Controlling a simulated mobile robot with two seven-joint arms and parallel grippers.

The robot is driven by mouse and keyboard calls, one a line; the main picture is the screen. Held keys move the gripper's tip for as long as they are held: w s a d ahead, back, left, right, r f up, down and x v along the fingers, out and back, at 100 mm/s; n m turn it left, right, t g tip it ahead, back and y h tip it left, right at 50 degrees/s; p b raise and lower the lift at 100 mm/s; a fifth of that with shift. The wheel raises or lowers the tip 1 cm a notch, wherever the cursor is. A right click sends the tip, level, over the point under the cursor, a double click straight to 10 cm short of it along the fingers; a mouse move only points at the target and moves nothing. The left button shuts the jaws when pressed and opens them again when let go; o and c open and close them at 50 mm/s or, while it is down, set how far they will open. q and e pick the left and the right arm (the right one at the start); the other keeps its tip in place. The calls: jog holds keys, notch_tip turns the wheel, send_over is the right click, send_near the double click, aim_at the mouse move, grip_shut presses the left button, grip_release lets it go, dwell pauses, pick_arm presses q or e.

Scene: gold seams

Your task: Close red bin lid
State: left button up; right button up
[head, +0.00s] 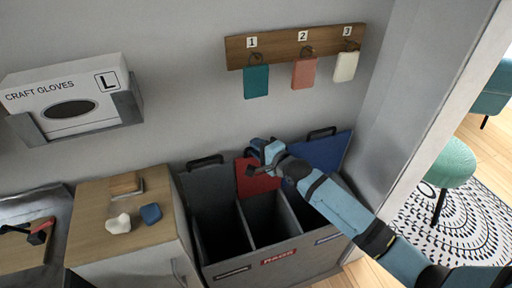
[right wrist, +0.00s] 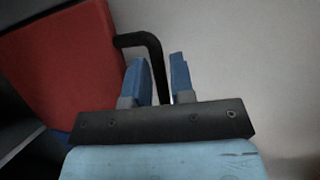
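The red bin lid (head: 257,179) stands raised and open behind the middle compartment of the grey bin unit (head: 260,263). Its front label is red. The red lid also fills the left of the right wrist view (right wrist: 62,70), with a black bar handle (right wrist: 143,39) at its edge. My right gripper (head: 262,150) is at the lid's upper edge and covers part of it. In the right wrist view its two blue fingers (right wrist: 158,62) are apart, with the handle bar running down between them. Whether they touch the bar is unclear. My left gripper is not in view.
A grey lid (head: 202,184) and a blue lid (head: 326,152) stand open on either side. A wooden-topped cabinet (head: 90,222) is left of the bins. A wall rack (head: 280,46) with hanging tags is above. The wall (head: 385,120) closes the right side.

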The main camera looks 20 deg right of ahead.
jog(key=shift+w+a, duration=0.15)
jog(key=shift+w, duration=0.15)
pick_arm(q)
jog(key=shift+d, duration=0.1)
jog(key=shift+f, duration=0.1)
pick_arm(e)
grip_shut()
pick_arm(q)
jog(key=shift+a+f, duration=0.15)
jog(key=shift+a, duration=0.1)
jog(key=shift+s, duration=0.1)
pick_arm(e)
jog(key=shift+s, duration=0.1)
